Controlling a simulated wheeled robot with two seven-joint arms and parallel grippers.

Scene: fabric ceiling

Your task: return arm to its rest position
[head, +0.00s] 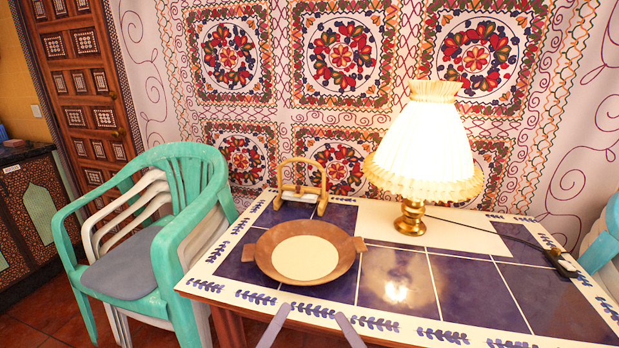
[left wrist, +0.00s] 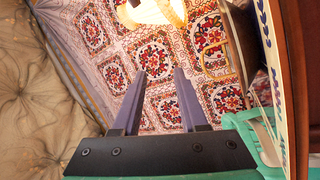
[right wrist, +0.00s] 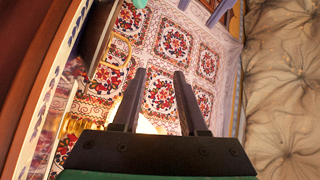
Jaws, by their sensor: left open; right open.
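My left gripper (head: 287,307) shows at the bottom edge of the head view as a narrow purple-grey bar. My right gripper (head: 339,316) shows a little to the right of it. Both point toward the table and are apart from each other. In the left wrist view the left gripper (left wrist: 160,74) has its two fingers spread with nothing between them. In the right wrist view the right gripper (right wrist: 159,72) is also spread and empty. Both wrist views are turned on their side. Most of both arms is out of the head view.
A blue-tiled table (head: 480,290) stands ahead. On it are a round wooden tray (head: 262,255), a small wooden stand (head: 302,190), a lit lamp (head: 425,150) and its cord (head: 480,228). Stacked green and white chairs (head: 170,270) stand left. A patterned wall hanging (head: 340,50) is behind.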

